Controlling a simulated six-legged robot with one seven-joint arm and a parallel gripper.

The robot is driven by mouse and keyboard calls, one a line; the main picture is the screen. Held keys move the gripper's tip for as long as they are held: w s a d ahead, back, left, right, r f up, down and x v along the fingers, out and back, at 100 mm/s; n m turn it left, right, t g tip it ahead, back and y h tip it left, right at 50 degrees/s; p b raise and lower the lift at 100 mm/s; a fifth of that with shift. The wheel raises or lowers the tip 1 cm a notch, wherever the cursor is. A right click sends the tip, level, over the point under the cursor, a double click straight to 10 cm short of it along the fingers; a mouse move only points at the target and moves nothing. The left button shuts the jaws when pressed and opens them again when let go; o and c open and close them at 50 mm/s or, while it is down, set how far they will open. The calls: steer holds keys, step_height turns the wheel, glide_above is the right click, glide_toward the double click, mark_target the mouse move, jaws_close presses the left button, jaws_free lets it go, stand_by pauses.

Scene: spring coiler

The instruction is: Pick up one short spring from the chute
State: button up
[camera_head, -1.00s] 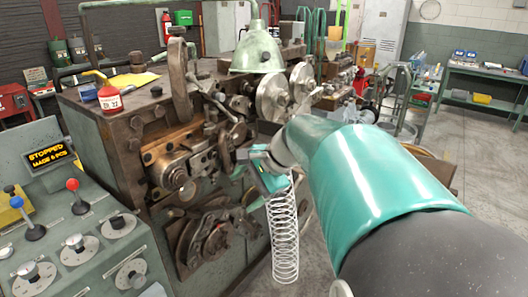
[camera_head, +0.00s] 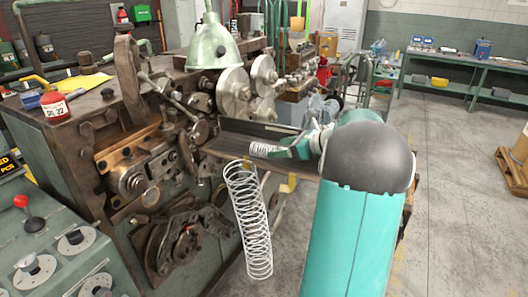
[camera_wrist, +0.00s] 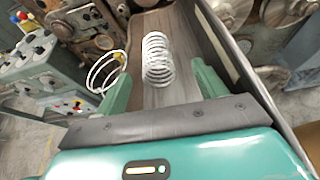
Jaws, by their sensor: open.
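A short white wire spring (camera_wrist: 157,58) lies on the dark chute (camera_wrist: 182,30) in the wrist view, with its near end about level with my fingertips. My gripper (camera_wrist: 161,72) is open, with one green finger on each side of the spring line and a visible gap to each. In the head view the short spring (camera_head: 265,150) shows on the chute (camera_head: 235,143), just left of my gripper (camera_head: 283,150). My arm and wrist hide part of the chute's right end.
A long white spring (camera_head: 248,218) hangs below the chute's front edge; its coils also show left of my finger in the wrist view (camera_wrist: 104,72). The coiler machine (camera_head: 150,170) stands close on the left. Open floor (camera_head: 465,210) lies to the right.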

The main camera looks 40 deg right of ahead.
mark_target(263, 149)
steer(key=shift+x, duration=1)
steer(key=x, duration=0.5)
steer(key=shift+a, duration=0.35)
steer(key=shift+r, duration=0.1)
steer(key=c, duration=1.1)
